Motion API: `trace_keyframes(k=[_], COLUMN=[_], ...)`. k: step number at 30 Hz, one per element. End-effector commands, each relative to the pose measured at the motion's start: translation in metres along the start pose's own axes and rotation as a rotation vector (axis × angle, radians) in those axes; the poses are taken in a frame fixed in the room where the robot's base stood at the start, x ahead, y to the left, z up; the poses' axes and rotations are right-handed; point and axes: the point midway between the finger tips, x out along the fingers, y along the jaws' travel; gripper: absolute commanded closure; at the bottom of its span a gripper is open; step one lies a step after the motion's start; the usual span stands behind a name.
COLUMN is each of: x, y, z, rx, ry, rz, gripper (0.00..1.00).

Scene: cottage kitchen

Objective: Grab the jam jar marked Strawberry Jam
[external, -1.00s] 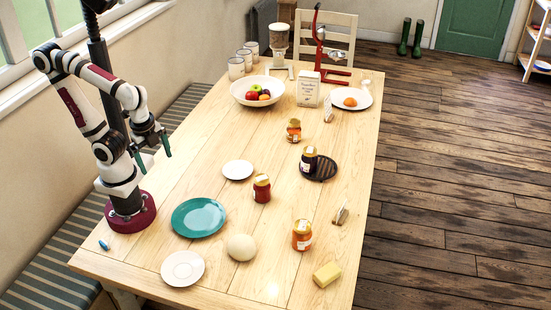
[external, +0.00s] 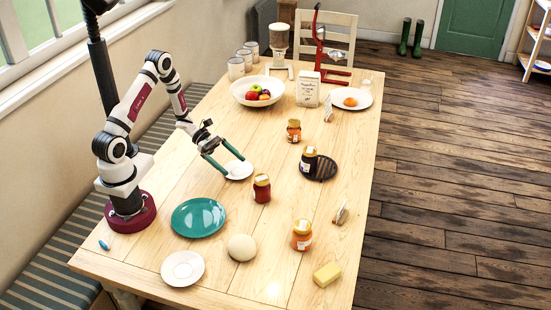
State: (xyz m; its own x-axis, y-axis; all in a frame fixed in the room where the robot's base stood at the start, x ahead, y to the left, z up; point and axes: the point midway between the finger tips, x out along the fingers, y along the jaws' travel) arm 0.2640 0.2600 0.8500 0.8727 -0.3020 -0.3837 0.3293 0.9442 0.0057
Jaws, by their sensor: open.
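Several jam jars stand upright on the wooden table; their labels are too small to read, so I cannot tell which is Strawberry Jam. A dark red jar (external: 262,189) stands near the middle. A very dark jar (external: 309,160) stands at the left edge of a black round trivet (external: 325,171). An orange jar (external: 302,236) stands towards the front right. A smaller amber jar (external: 294,131) stands farther back.
A teal plate (external: 198,218), a white saucer (external: 182,267), a round pale loaf or ball (external: 241,247) and butter (external: 327,274) lie in front. A fruit bowl (external: 257,92), a card box (external: 308,89) and a red press (external: 319,45) stand at the back.

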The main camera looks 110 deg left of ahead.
Motion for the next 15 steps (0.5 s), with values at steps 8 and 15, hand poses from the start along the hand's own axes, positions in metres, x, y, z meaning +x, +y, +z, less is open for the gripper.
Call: trace_keyframes(k=[8,15], x=[0.073,0.105], y=[0.000,0.001], z=[-0.002,-0.002], rx=[-0.011,-0.009], ry=[-0.002,-0.001], rz=[0.004,0.007], gripper=[0.00,0.00])
